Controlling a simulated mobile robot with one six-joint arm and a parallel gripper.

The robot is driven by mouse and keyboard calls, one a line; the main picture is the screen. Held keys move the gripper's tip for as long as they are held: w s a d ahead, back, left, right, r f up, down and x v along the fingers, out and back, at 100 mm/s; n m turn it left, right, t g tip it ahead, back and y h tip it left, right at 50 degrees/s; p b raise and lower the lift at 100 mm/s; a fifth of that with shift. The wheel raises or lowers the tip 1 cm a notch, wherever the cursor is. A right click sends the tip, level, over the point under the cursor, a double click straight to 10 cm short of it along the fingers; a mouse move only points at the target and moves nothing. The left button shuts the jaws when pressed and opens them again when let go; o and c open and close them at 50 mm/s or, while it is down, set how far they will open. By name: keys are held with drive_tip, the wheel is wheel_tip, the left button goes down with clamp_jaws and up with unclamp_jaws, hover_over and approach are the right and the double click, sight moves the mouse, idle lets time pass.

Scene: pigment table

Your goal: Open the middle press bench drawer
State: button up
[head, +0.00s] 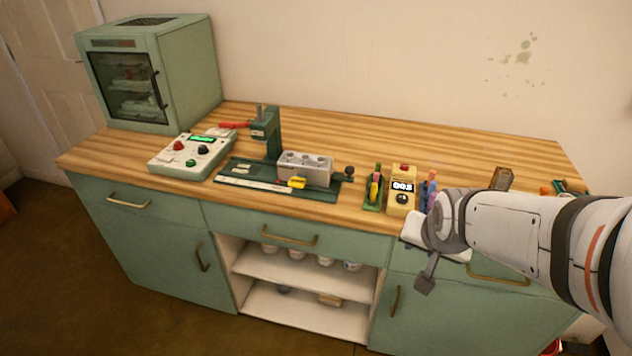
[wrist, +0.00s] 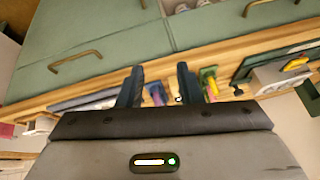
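The middle press bench drawer (head: 260,222) is a green front with a brass bar handle (head: 289,239), above the open shelves. It looks closed, flush with its neighbours. In the wrist view, which looks upside down, part of its front (wrist: 215,22) and its handle (wrist: 268,5) show at the top right edge. My gripper (wrist: 159,72) is open, with two dark fingers apart and nothing between them. In the head view my gripper (head: 426,280) is right of the middle drawer, by the bench's front edge near the right drawer, clear of the middle handle.
The right drawer handle (head: 497,277) is partly behind my arm. A left drawer (head: 128,201) and cupboard doors flank open shelves (head: 300,268) with white jars. On the wooden top (head: 400,140) stand a press (head: 265,135), a control box (head: 190,152), a yellow timer (head: 402,190) and a green cabinet (head: 185,70).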

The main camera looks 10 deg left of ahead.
drive_tip(key=w+a+f+m+t+y+b, duration=0.1)
drive_tip(key=w+a+f+m+t+b, duration=0.15)
drive_tip(key=w+a+f, duration=0.45)
drive_tip(key=m+t+y+b, duration=0.4)
drive_tip(key=m+y+b, duration=0.2)
drive_tip(key=y+b, duration=0.3)
approach(287, 240)
drive_tip(key=f+x, duration=0.1)
drive_tip(key=x, duration=0.9)
drive_tip(key=shift+w+a+r, duration=0.2)
drive_tip(key=shift+w+r, duration=0.05)
drive_tip(key=shift+r, duration=0.05)
drive_tip(key=shift+c, duration=0.4)
clamp_jaws()
